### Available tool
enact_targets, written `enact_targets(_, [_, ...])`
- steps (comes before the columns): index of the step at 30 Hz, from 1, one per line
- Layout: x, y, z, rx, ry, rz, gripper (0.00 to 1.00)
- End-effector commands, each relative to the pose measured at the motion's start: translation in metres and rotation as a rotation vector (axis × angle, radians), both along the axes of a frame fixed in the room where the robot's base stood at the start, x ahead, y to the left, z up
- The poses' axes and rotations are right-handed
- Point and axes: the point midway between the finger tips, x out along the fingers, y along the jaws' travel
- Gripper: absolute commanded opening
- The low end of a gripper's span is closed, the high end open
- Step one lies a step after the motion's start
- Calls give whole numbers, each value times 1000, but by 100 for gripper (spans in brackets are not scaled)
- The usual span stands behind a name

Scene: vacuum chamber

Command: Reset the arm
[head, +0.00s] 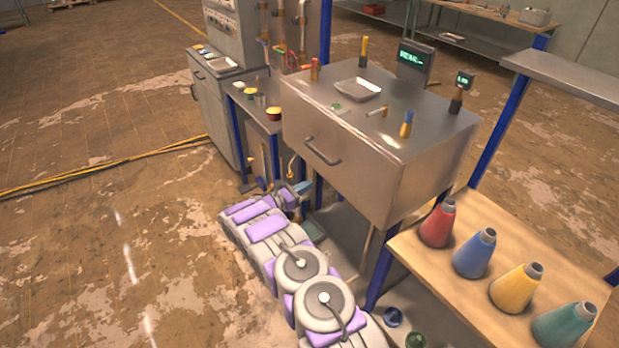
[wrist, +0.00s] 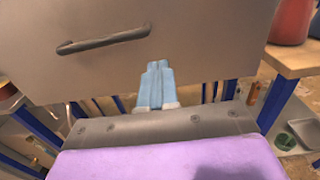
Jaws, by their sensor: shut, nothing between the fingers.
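My arm, grey with purple panels, stretches low across the bottom of the head view. My gripper (head: 305,187) is at its far end, below and in front of the steel cabinet. In the wrist view, its light blue fingers (wrist: 155,82) lie together, shut, with nothing between them. Behind them is the grey front of the cabinet drawer (wrist: 200,40), with a dark bar handle (wrist: 103,41) to the upper left. The fingers are apart from the handle.
The cabinet's steel top (head: 420,120) bears a tray (head: 357,90) and small tools. A wooden table (head: 450,285) with red, blue, yellow and green cones stands at right. A grey cabinet (head: 213,110) stands behind left. Yellow cables (head: 100,172) cross the open floor at left.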

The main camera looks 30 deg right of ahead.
Motion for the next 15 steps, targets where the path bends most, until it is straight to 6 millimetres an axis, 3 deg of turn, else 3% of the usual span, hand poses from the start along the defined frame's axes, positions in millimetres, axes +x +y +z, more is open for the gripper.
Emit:
enact_targets(8, [-2,3,3,2,-5,-6,0])
enact_targets(11, [-5,3,16,15,-26,-23,0])
enact_targets(15, [-19,2,47,61,-81,-76,0])
